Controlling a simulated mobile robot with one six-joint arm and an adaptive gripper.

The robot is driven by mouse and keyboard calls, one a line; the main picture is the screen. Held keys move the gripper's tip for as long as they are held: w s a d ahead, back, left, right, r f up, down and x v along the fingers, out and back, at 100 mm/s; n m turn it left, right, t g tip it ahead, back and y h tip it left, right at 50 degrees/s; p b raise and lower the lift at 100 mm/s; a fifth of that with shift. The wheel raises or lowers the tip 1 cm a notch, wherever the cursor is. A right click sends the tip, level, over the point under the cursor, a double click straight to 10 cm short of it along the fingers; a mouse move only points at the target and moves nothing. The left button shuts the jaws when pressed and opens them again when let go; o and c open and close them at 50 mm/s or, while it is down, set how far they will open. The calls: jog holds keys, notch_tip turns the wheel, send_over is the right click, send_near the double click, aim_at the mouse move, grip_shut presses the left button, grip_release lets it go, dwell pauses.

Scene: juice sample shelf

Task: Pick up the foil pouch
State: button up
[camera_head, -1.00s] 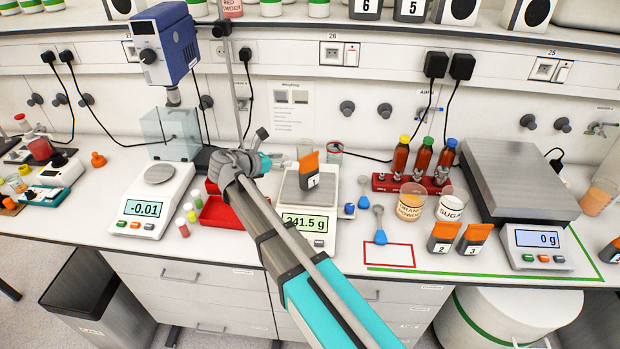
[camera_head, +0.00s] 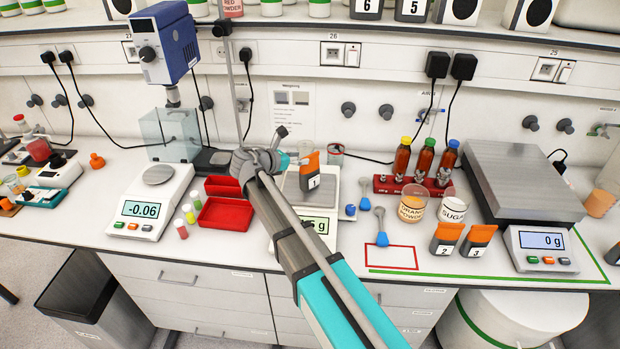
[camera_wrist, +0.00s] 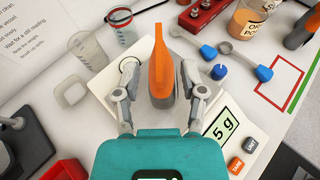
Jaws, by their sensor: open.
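A foil pouch marked 1 (camera_head: 309,180), grey with an orange top, stands upright on the pan of the middle balance (camera_head: 322,218). In the wrist view the pouch (camera_wrist: 161,75) shows edge-on between the two fingers of my gripper (camera_wrist: 159,88). The fingers are open, one on each side, with a visible gap at least on the left. In the head view my arm covers part of the balance and its display, and the fingers are hard to make out. Similar pouches marked 2 (camera_head: 444,240) and 3 (camera_head: 476,241) stand on the bench at the right.
Glass beakers (camera_wrist: 83,48) stand behind the balance. A red bottle rack (camera_head: 410,184), blue scoops (camera_head: 381,238) and two labelled tubs are to the right. A red open box (camera_head: 222,214) lies left of my arm.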

aim_at(309, 157)
jog(key=shift+b+x, duration=0.8)
jog(key=shift+x, duration=1.6)
jog(key=shift+a+f, duration=0.1)
grip_shut()
